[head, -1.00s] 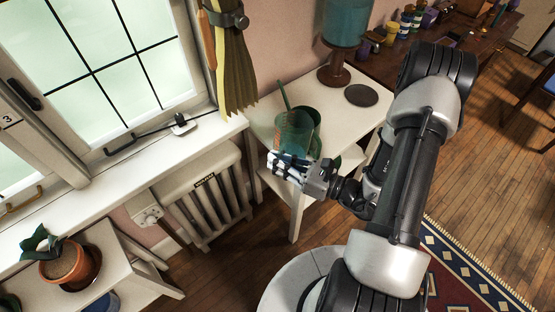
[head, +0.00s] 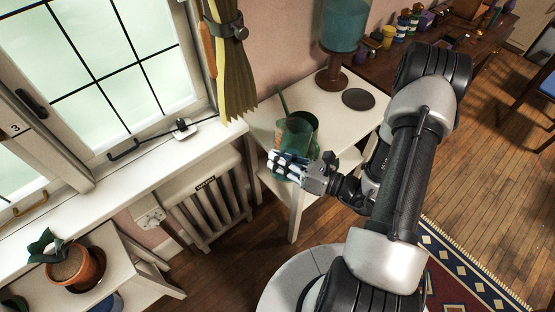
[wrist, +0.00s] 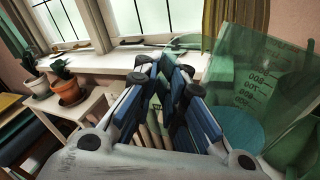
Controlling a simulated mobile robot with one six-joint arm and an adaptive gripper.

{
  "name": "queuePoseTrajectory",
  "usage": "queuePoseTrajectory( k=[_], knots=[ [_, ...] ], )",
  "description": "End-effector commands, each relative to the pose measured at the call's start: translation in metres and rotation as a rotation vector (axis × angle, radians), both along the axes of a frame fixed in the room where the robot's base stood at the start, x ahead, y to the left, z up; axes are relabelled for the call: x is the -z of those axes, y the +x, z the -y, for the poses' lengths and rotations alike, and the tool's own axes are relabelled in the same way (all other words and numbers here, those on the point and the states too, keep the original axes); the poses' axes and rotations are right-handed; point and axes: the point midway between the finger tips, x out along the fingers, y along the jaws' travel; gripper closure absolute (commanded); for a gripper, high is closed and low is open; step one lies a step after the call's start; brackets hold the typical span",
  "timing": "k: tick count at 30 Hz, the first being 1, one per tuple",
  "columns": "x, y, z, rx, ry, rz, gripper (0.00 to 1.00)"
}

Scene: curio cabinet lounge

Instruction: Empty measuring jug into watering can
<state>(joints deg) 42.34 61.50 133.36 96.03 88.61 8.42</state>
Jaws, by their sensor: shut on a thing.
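The measuring jug (head: 292,138) is clear and teal-tinted. My gripper (head: 284,165) is shut on it at the side table's front left corner. In the wrist view, the jug's printed scale (wrist: 262,85) shows to the right of my gripper (wrist: 165,88). A blue-green surface, seemingly liquid, shows low inside the jug. The dark green watering can (head: 307,120) stands on the side table just behind the jug, with its thin spout (head: 283,98) pointing up to the left. The jug overlaps the can, so their gap and any contact are unclear.
The white side table (head: 343,118) also bears a lamp-like teal vessel on a brown base (head: 335,76) and a dark round disc (head: 358,99). A radiator (head: 207,196), windowsill (head: 120,172) and yellow curtain (head: 232,75) are left. A potted plant (head: 75,268) stands lower left.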

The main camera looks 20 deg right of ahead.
Motion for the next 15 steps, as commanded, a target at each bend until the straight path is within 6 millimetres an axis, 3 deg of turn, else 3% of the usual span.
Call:
queuePoseTrajectory(
  k=[15],
  knots=[
    [-0.0136, 0.0058, 0.0049, 0.0, 0.057, -0.062, 1.0]
  ],
)
